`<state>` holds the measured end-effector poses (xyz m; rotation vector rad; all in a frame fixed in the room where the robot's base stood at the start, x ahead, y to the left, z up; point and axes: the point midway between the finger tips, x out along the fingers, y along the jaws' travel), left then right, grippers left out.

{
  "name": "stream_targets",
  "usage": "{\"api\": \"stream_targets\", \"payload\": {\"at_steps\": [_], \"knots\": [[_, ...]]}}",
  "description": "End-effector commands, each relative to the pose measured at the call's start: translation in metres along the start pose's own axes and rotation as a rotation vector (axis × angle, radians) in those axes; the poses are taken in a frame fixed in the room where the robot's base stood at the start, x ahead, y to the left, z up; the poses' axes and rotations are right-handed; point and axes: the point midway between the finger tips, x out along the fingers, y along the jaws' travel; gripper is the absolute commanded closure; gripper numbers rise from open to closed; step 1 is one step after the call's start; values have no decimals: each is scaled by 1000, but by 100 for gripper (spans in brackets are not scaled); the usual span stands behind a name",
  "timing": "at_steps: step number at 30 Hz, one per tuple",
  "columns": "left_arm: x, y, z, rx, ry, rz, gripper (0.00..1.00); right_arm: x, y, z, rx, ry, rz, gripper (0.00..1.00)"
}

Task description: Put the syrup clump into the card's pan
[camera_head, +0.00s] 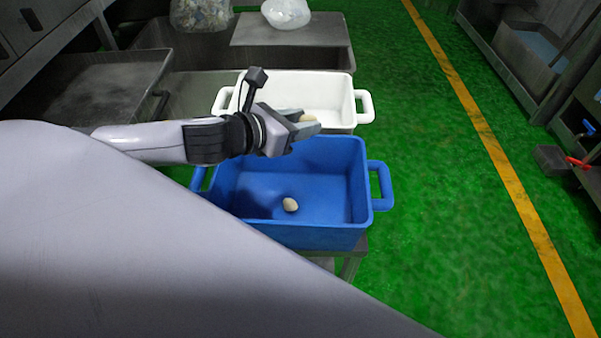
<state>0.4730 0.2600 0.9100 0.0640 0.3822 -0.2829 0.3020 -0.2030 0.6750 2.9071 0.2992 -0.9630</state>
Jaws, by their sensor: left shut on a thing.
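My left gripper (309,123) reaches in from the left. It is shut on a small beige clump (307,118), mostly hidden between the fingers. It is held above the gap between the two pans, near the white pan's front edge. The blue pan (345,238) is in front, with another beige clump (290,204) on its floor. The white pan (362,92) stands behind it; part of its inside is hidden by my gripper. I see no card in this view. My right gripper is not in view.
Metal tables and trays (110,85) stand at the back left. The green floor (440,200) to the right is open, with a yellow line (480,125). Metal equipment (525,50) stands at far right.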

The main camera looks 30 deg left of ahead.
Motion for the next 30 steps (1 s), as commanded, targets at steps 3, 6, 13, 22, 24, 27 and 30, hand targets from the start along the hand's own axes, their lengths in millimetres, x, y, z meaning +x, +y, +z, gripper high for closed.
{"api": "stream_targets", "payload": {"at_steps": [3, 6, 13, 22, 24, 27, 30], "knots": [[14, -1, -36, -5, 5, -1, 91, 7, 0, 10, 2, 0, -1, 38], [22, -1, -56, -4, 2, 0, 91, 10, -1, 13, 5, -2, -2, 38], [31, 0, -77, 0, -2, 1, 91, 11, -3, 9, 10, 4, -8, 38], [45, -1, -112, -3, 1, 1, 91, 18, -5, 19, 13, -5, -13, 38], [47, -1, -117, -1, 0, 1, 91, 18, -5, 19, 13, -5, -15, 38], [47, -1, -117, 1, -1, 0, 91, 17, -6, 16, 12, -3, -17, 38], [47, -1, -116, 1, -1, 0, 91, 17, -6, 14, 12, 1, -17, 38]]}}
